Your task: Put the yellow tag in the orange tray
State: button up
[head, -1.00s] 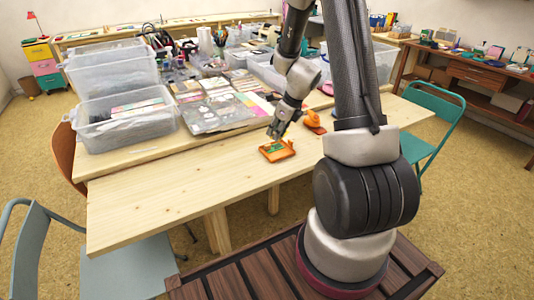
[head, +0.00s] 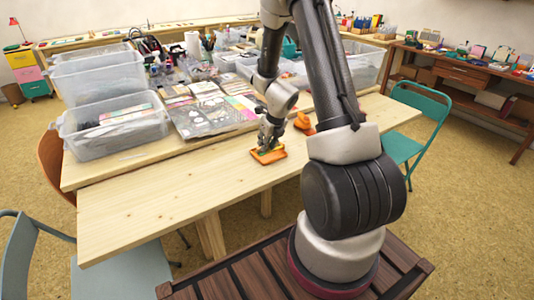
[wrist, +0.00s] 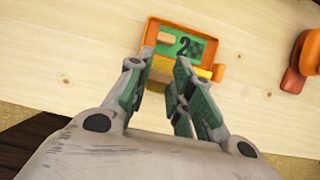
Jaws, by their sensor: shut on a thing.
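The orange tray (head: 282,156) lies on the pale wooden table, and in the wrist view the tray (wrist: 152,32) shows a green inside marked "2". My gripper (wrist: 165,60) is over the tray's near side, its fingers closed on the yellow tag (wrist: 204,73). Part of the tag shows right of the right finger, at the tray's near edge; the rest is partly hidden by the fingers. In the head view my gripper (head: 268,148) points down at the tray. I cannot tell whether the tag touches the tray.
A small tan block (wrist: 168,38) is in the tray. An orange object (head: 303,122) lies to the right on the table, also in the wrist view (wrist: 298,72). Clear plastic bins (head: 110,128) and packets stand behind. The table's left front is clear.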

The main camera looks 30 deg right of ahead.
aim_at(267, 152)
jog(key=shift+f, duration=2.35)
jog(key=o, duration=0.7)
jog(key=shift+f, duration=0.1)
jog(key=shift+o, duration=0.2)
jog(key=s+a+r+n, duration=0.25)
jog(key=r+n, duration=0.25)
jog(key=r, duration=0.4)
jog(key=s+a+r+n+y, duration=0.15)
jog(key=s+r+n, duration=0.25)
jog(key=r, duration=0.4)
jog(key=s+a+r+n, duration=0.2)
jog(key=s+r+n, duration=0.25)
jog(key=r, duration=0.45)
jog(key=s+r+n+h, duration=0.1)
jog(key=s+r+n, duration=0.4)
jog(key=s+n, duration=0.4)
jog(key=s+a+r+n, duration=0.1)
jog(key=s+r+n, duration=0.3)
jog(key=s+n, duration=0.5)
jog(key=n, duration=0.4)
jog(key=shift+s+a+r+h, duration=0.15)
jog(key=shift+s+r+h, duration=0.1)
jog(key=shift+r+h, duration=0.15)
